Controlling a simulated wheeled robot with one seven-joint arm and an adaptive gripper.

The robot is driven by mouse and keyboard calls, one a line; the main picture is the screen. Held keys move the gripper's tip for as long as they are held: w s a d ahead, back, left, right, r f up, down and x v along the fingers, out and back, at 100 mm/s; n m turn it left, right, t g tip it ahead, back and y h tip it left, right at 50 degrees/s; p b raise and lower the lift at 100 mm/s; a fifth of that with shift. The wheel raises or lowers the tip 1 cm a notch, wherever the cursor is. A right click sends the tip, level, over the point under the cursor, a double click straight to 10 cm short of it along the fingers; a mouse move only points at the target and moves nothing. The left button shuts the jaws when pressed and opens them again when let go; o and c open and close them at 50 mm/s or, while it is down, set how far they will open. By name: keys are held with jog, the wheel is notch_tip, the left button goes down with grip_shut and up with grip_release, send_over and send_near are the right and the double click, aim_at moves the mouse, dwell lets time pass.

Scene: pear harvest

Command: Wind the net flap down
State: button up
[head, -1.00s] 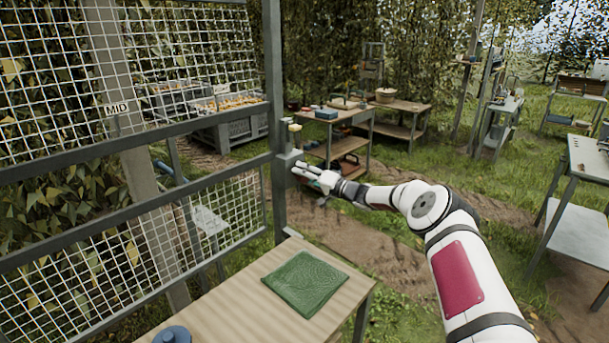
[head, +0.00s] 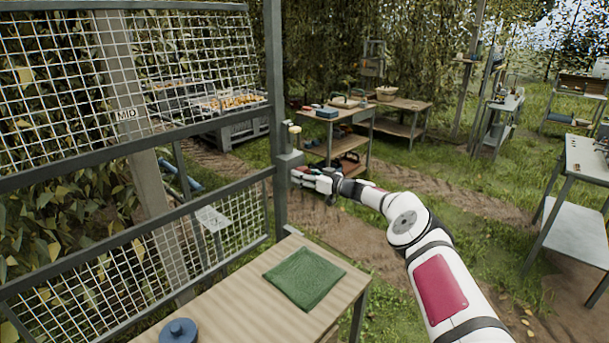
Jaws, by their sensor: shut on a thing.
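The net flap is a white wire mesh in grey rails at the left. An upper mesh panel (head: 65,85) and a lower mesh panel (head: 185,250) show, with an open gap between them. I cannot tell for certain which part is the moving flap. A MID label (head: 127,114) hangs by the wooden post behind the mesh. A grey winder box (head: 288,160) sits on the upright post, with a pale knob (head: 294,128) above it. My gripper (head: 300,176) is shut at the box's right side, on what seems the crank handle; its fingers mostly hide the grip.
A work table (head: 345,117) and a crate of fruit (head: 225,128) stand behind. A metal table (head: 585,175) stands right. Grass lies between.

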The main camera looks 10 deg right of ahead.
jog(key=n+p, duration=0.1)
jog(key=n, duration=0.3)
jog(key=shift+h, duration=0.4)
jog(key=n, duration=0.4)
jog(key=shift+n+p, duration=0.3)
jog(key=shift+n, duration=0.3)
jog(key=o, duration=1.2)
